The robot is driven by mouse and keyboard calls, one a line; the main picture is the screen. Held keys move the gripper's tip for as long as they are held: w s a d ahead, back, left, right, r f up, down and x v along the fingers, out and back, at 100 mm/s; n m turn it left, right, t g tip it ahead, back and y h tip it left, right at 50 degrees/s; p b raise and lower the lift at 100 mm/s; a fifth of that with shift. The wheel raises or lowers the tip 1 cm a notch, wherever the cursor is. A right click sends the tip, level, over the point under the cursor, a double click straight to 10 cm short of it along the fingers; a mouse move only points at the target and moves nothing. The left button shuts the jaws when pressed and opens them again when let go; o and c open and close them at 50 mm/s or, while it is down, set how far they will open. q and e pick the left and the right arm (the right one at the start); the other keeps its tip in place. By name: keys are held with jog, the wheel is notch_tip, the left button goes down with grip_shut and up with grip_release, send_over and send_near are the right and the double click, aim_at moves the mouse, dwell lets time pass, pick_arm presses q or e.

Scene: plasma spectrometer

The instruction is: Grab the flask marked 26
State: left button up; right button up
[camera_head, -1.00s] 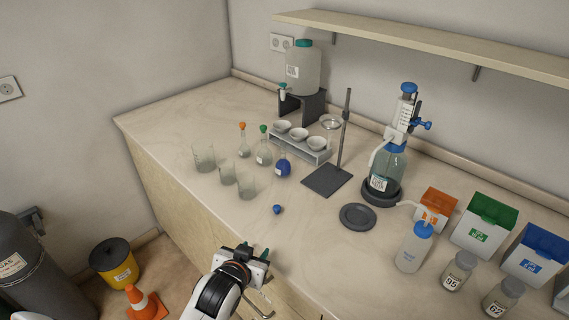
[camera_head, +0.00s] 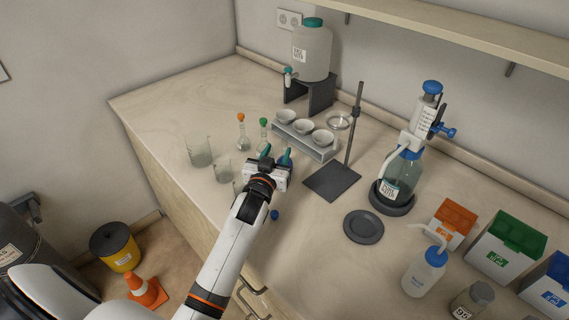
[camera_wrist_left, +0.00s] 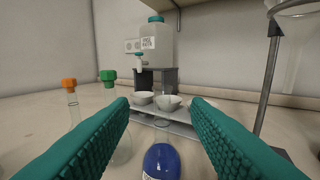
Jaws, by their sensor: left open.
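The number 26 cannot be read on any flask. A blue-filled flask (camera_wrist_left: 160,163) stands low between my left fingers in the wrist view, with a partly cut-off white label. In the head view it is hidden behind my gripper. A flask with an orange stopper (camera_head: 242,134) and one with a green stopper (camera_head: 263,130) stand to its left; both show in the wrist view, the orange stopper (camera_wrist_left: 69,84) and the green stopper (camera_wrist_left: 108,76). My left gripper (camera_head: 275,155) is open and empty over the counter, its teal fingers on either side of the blue flask's line. My right gripper is out of view.
Glass beakers (camera_head: 199,152) stand left of my gripper. A rack with white bowls (camera_head: 304,152) is just behind it. A stand (camera_head: 333,182) is to the right, and a blue stopper (camera_head: 274,214) lies in front. Bare counter (camera_head: 160,110) extends to the back left.

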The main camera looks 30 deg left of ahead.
aim_at(283, 144)
pick_arm(q)
jog(key=shift+w+a+f, duration=0.1)
jog(key=shift+w, duration=0.4)
jog(key=w, duration=0.3)
jog(key=w+p, duration=0.1)
jog(key=shift+w+a+f, duration=0.15)
jog(key=shift+a+f, duration=0.1)
jog(key=shift+f, duration=0.05)
jog(key=shift+w+a+f, duration=0.1)
jog(key=shift+w, duration=0.45)
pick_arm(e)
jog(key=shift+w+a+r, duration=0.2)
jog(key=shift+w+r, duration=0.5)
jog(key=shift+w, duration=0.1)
pick_arm(q)
jog(key=shift+c, duration=0.3)
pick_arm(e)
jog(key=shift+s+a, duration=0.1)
pick_arm(q)
grip_shut()
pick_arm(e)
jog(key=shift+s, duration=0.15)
